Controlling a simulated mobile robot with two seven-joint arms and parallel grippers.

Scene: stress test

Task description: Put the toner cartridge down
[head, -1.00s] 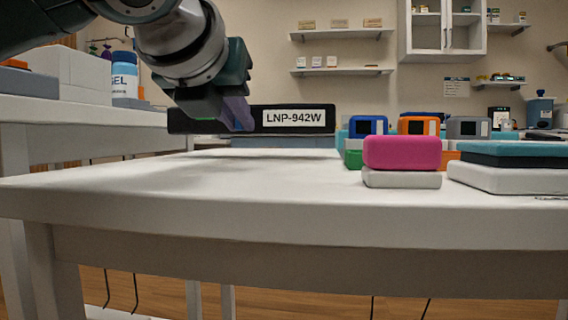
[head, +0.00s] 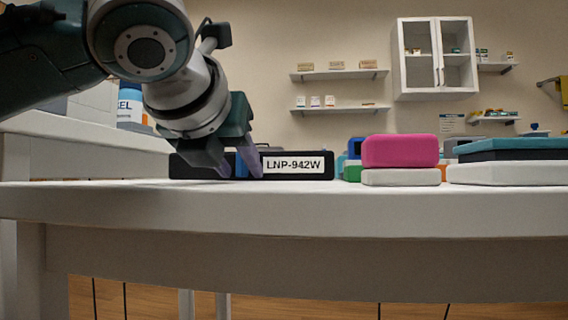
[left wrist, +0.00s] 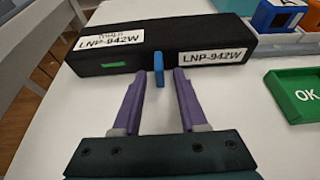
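The toner cartridge (head: 215,168) is a long black box with a white LNP-942W label. It rests on the white table (head: 300,205), lying level. In the left wrist view the cartridge (left wrist: 150,45) also shows a second label, a small green patch and a blue tab (left wrist: 158,70) on its near side. My left gripper (head: 240,173) is open, with purple fingers. In the left wrist view its fingertips (left wrist: 160,76) stand on either side of the blue tab, with a gap on each side. My right gripper is not in view.
A pink box (head: 400,151) on a white one stands right of the cartridge. Teal and white stacked boxes (head: 515,172) are farther right. A green OK tray (left wrist: 297,97) and a grey bin (left wrist: 287,50) lie right in the left wrist view. Table space before the cartridge is clear.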

